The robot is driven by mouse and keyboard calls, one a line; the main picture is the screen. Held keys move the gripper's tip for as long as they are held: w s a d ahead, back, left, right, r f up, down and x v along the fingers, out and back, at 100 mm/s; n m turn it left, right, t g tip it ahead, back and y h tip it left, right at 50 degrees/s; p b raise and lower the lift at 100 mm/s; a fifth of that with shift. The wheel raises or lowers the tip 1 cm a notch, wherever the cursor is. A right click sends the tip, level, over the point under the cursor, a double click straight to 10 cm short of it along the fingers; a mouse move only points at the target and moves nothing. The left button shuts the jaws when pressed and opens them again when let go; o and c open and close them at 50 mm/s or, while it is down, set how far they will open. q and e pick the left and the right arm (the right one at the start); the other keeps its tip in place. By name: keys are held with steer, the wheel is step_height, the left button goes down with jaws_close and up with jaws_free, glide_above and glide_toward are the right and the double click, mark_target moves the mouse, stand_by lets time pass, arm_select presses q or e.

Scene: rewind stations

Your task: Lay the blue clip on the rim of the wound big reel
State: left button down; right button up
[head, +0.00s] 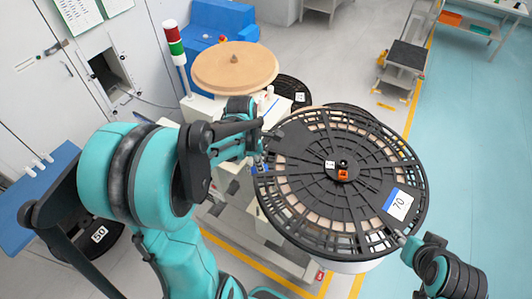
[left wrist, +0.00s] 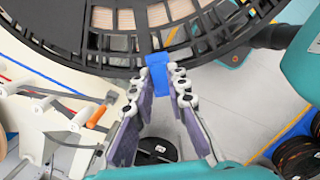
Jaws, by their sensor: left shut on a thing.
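The big reel (head: 300,190) is black with a slotted flange, and tan winding shows through its slots. It lies flat, with a white and blue label reading 70. My left gripper (head: 262,160) is at the reel's left rim. The left wrist view shows its two fingers shut on the blue clip (left wrist: 157,72), which is at the edge of the reel's rim (left wrist: 120,72). I cannot tell whether the clip rests on the rim. The clip also shows in the head view (head: 260,169), partly hidden. My right gripper (head: 402,240) is by the reel's lower right rim; its opening is unclear.
An orange part (head: 343,174) sits at the reel's hub. A tan disc (head: 235,70) and a red-green signal light (head: 174,42) stand behind. A grey cart (head: 405,58) is at the back right. The blue floor at right is clear.

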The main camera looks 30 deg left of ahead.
mark_target(259, 181)
arm_select(q)
steer(key=shift+s+f, duration=0.15)
steer(key=shift+s, duration=0.4)
steer(key=shift+w+f+b, duration=0.2)
steer(key=shift+f+b, duration=0.25)
steer(key=shift+f, duration=0.1)
steer(key=shift+w+f+b, duration=0.2)
steer(key=shift+f+b, duration=0.2)
steer(key=shift+f, duration=0.1)
steer(key=shift+f+b, duration=0.3)
steer(key=shift+f, duration=0.1)
steer(key=shift+s+f+b, duration=0.2)
steer(key=shift+f+b, duration=0.55)
steer(key=shift+f, duration=0.2)
steer(key=shift+w+f+b, duration=0.1)
steer(key=shift+f+b, duration=0.55)
steer(key=shift+f, duration=0.1)
arm_select(e)
steer(key=f, duration=0.5)
steer(key=shift+s, duration=0.35)
arm_select(q)
steer(key=shift+r, duration=0.1)
steer(key=c, duration=1.4)
jaws_free()
